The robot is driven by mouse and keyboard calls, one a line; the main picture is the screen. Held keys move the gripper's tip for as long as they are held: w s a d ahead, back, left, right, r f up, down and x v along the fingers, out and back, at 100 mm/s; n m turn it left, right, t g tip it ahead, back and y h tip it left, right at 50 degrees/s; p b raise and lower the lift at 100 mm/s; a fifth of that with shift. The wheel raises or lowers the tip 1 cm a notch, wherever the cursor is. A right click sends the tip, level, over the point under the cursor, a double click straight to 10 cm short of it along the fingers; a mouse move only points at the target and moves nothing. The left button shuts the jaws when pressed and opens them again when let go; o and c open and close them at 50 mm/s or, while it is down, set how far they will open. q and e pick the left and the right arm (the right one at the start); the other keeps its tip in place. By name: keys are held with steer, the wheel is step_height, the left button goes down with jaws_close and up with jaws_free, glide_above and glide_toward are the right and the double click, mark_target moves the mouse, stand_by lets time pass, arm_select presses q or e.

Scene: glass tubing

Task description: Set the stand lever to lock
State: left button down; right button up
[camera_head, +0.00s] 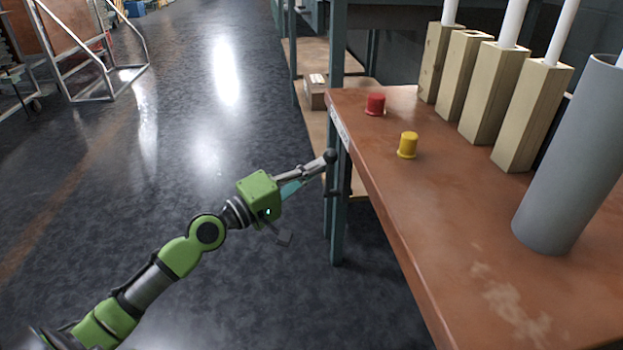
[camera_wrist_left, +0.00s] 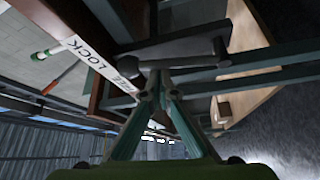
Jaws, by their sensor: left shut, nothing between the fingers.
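The stand lever (camera_head: 303,171) appears as a grey bar with a dark rounded end beside the table's left edge. In the left wrist view a grey bar (camera_wrist_left: 180,50) crosses just beyond my fingertips. My right gripper is not in view.
The brown table (camera_head: 440,225) carries a red cap (camera_head: 375,104), a yellow cap (camera_head: 408,145), several wooden blocks with white tubes, and a grey cylinder (camera_head: 570,155). A table leg (camera_head: 338,220) stands just right of my gripper.

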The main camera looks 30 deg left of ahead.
arm_select(q)
steer(key=shift+s+d+f+m, duration=0.15)
steer(key=shift+s+d+f, duration=0.05)
steer(key=shift+s+d, duration=0.25)
steer(key=shift+s+d+f+m, duration=0.15)
steer(key=shift+s+d, duration=0.15)
steer(key=shift+s, duration=0.25)
steer(key=shift+s+d+f, duration=0.15)
steer(key=shift+f, duration=0.05)
steer(key=v, duration=1.1)
steer(key=shift+s+a, duration=0.3)
steer(key=shift+a, duration=0.1)
